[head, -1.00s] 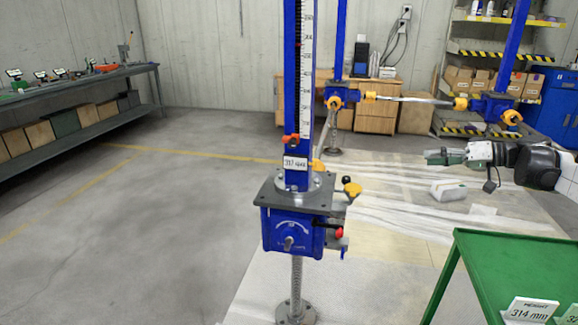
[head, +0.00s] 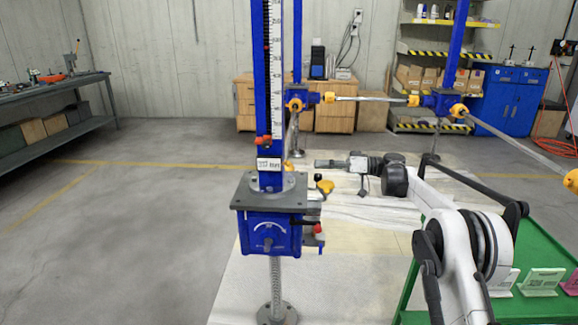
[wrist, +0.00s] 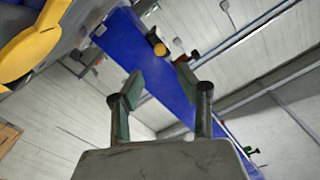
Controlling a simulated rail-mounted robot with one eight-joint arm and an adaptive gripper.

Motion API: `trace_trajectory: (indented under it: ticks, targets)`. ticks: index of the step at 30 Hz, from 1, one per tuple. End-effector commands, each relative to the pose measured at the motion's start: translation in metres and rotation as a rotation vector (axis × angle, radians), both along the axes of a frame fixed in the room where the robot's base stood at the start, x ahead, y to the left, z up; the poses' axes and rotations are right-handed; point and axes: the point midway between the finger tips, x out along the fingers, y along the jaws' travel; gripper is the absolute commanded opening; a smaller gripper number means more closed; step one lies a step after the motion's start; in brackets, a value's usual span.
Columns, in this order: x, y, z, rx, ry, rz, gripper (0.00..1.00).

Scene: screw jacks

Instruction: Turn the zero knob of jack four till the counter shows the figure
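The nearest jack has a blue column (head: 271,90) with a scale and a blue gearbox (head: 268,232) under a grey plate. A grey knob (head: 267,243) sits on the gearbox's front dial. A white label (head: 269,164) on the column bears a figure in mm, too small to read surely. I cannot tell which jack is four or see a clear counter. My gripper (head: 318,163) is right of the column, pointing left, apart from it in the picture. In the wrist view, my gripper (wrist: 158,80) has its fingers spread with nothing between them; a blue column (wrist: 150,65) crosses behind.
Other jacks, linked by shafts (head: 370,99), stand behind. The floor at left is clear.

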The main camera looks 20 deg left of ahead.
Motion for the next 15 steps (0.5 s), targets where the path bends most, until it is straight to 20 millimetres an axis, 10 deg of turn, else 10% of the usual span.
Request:
trace_trajectory:
  ticks: [15]
  targets:
    - [-0.025, 0.084, -0.001, -0.001, 0.001, 0.001, 0.36]
